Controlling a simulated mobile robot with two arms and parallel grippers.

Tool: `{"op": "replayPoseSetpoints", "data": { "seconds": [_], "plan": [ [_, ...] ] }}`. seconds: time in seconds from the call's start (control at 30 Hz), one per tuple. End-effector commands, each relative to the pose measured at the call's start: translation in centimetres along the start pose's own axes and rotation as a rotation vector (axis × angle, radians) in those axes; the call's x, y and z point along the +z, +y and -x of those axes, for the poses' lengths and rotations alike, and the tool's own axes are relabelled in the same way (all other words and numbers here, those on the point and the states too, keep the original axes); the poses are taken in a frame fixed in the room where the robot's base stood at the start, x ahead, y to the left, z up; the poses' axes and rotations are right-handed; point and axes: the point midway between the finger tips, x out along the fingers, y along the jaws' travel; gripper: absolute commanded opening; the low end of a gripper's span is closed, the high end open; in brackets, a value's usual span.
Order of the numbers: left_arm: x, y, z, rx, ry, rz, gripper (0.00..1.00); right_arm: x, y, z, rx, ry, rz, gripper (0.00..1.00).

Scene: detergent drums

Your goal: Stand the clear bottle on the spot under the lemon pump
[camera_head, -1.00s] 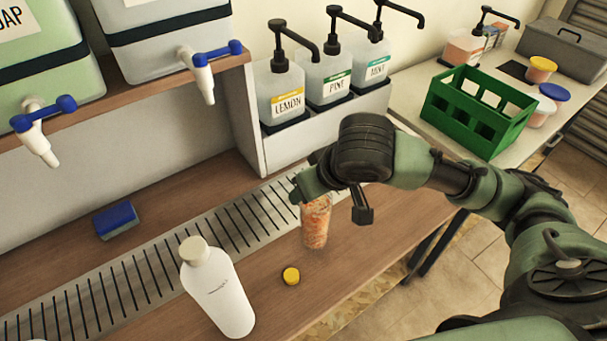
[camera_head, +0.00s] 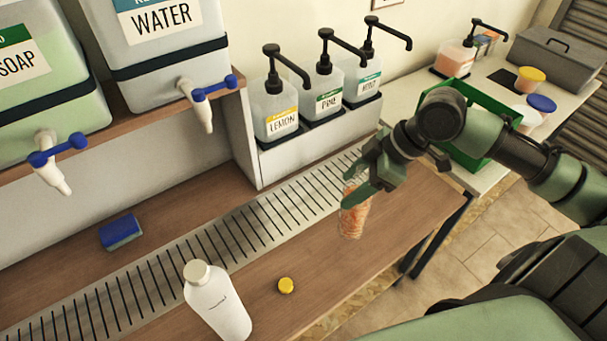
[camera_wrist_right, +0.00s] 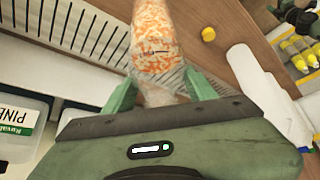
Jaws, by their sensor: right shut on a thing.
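The clear bottle (camera_head: 354,212), with orange flecks showing in it, is in my right gripper (camera_head: 368,178), near the right end of the slatted drip grate (camera_head: 265,222). In the right wrist view the bottle (camera_wrist_right: 157,45) sits between the two green fingers of the gripper (camera_wrist_right: 160,90). I cannot tell if its base touches the counter. The lemon pump (camera_head: 275,105) stands left of the pine and mint pumps, its spout pointing out over the grate. No marked spot shows under it. My left gripper is not in view.
A white capped bottle (camera_head: 218,300) and a yellow cap (camera_head: 286,285) are at the counter's front. A blue sponge (camera_head: 120,231) lies behind the grate. Drum taps overhang at left. A green crate (camera_head: 470,120) is partly behind my right arm. The grate below the lemon pump is clear.

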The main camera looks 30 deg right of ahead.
Motion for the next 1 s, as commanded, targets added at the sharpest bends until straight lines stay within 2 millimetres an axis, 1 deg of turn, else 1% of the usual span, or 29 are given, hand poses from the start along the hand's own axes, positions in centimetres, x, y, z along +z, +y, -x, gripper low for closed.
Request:
{"op": "replayPoseSetpoints", "data": {
  "seconds": [0.03, 0.1, 0.37, 0.43, 0.67, 0.83, 1.0],
  "plan": [
    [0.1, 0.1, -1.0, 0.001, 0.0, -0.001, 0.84, -0.1, 0.5, -0.5, 0.006, 0.0, 0.008, 0.0],
    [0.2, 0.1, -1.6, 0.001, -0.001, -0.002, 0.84, -0.5, 0.8, -0.6, 0.006, 0.0, 0.008, 0.0],
    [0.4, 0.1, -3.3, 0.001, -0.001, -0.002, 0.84, -0.8, 1.9, -0.8, 0.015, -0.005, -0.01, 0.0],
    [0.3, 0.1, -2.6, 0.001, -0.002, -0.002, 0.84, -1.4, 2.3, -0.6, 0.012, 0.002, -0.016, 0.0],
    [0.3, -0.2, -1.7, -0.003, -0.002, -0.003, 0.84, -3.0, 3.8, -1.4, 0.009, 0.003, -0.012, 0.0],
    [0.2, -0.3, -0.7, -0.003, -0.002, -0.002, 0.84, -5.3, 6.4, -2.5, 0.009, 0.005, -0.014, 0.0],
    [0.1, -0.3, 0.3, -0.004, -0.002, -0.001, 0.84, -7.9, 9.6, -4.0, 0.009, 0.002, -0.015, 0.0]
  ]
}}
